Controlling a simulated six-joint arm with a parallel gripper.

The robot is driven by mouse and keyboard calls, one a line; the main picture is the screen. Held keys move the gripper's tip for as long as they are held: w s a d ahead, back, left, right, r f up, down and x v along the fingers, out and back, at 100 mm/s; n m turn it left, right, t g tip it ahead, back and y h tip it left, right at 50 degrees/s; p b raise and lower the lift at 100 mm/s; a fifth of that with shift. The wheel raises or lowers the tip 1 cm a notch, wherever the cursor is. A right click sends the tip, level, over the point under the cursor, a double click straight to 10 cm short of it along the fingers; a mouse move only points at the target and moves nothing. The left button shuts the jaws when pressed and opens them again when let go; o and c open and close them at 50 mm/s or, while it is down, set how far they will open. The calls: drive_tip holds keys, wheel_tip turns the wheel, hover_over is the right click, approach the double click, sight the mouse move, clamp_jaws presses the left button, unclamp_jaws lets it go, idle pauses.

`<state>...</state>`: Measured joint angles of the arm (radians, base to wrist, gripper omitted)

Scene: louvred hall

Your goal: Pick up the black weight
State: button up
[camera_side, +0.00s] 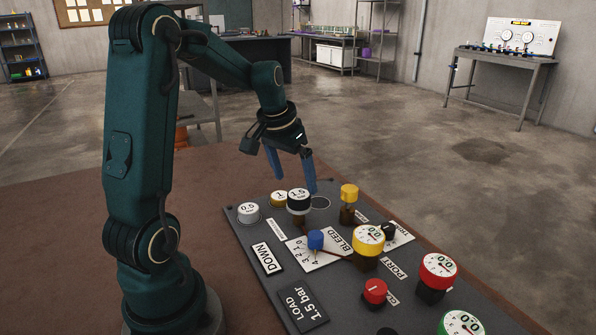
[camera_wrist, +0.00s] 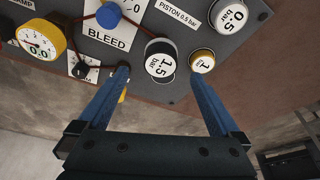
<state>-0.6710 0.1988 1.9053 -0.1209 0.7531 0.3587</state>
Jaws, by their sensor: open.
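The black weight (camera_side: 299,207) is a short black cylinder with a white top marked 1.5. It stands upright on a brown support on the dark grey panel (camera_side: 245,235), raised above the weights beside it. In the wrist view the black weight (camera_wrist: 158,48) shows between my blue fingers, just beyond their tips. My gripper (camera_side: 296,184) is open and empty, with its fingertips just above and behind the weight in the side view. The fingers also show in the wrist view (camera_wrist: 160,75), one on each side. No contact with the weight is visible.
A yellow weight (camera_side: 279,198) and a white 0.5 weight (camera_side: 248,211) sit left of the black one. A blue knob (camera_side: 315,240), a yellow knob (camera_side: 349,192) and gauges (camera_side: 368,240) rise from the panel nearby.

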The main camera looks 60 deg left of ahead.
sight(298, 195)
drive_tip(key=shift+x, duration=2.45)
clamp_jaws()
